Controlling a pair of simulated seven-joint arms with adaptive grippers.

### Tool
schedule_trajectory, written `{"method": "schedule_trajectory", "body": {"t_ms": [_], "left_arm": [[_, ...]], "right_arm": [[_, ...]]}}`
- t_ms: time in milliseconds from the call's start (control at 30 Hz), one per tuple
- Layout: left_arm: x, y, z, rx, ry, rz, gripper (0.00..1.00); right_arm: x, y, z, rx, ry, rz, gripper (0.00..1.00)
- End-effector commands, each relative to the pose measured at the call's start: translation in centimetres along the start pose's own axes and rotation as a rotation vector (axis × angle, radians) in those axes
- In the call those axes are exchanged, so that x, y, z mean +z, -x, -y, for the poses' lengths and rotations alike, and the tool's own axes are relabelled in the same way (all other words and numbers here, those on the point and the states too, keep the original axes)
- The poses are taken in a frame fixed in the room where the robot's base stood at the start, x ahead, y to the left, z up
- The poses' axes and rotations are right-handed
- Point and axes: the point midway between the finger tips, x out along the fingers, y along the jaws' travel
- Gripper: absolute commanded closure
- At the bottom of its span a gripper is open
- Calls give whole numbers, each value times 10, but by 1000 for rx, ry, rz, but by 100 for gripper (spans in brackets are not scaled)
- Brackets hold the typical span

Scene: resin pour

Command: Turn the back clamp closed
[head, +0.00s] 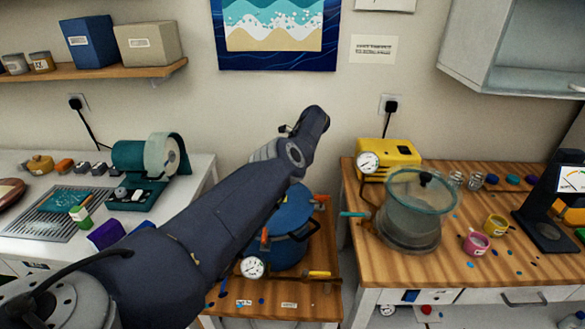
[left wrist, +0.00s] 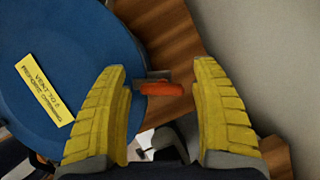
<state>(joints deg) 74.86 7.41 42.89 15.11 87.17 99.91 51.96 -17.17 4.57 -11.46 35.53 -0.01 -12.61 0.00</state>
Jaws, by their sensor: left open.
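The pressure pot with a blue lid (head: 290,212) stands on the small wooden table, partly hidden behind my left arm. In the left wrist view the blue lid (left wrist: 60,70) fills the left side, with a yellow label (left wrist: 45,88) on it. An orange clamp handle (left wrist: 163,89), which I take for the back clamp, sticks out past the lid's edge. My left gripper (left wrist: 161,72) is open, its yellow fingers on either side of this handle with gaps to both. In the head view my arm hides this clamp. My right gripper is not in view.
Another orange clamp (head: 264,236) and a pressure gauge (head: 252,267) are at the pot's front. A glass chamber (head: 412,210) and yellow pump (head: 398,155) stand on the right bench. A green machine (head: 140,158) stands on the left bench. The wall is close behind the pot.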

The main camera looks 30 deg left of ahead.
Motion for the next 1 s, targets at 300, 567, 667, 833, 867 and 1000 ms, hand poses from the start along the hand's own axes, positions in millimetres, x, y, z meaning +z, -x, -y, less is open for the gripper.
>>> {"method": "schedule_trajectory", "body": {"t_ms": [300,567,667,833,867,1000], "left_arm": [[-5,2,0,-1,-5,-6,31],[-6,20,2,-2,-4,-5,31],[-6,32,1,-3,-2,-6,31],[-5,64,1,-3,-3,-6,31],[-5,70,1,-3,-3,-5,31],[-4,92,1,-3,-3,-5,31]], "right_arm": [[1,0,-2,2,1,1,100],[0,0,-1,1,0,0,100],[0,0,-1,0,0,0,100],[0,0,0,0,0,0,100],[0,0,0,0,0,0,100],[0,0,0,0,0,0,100]]}}
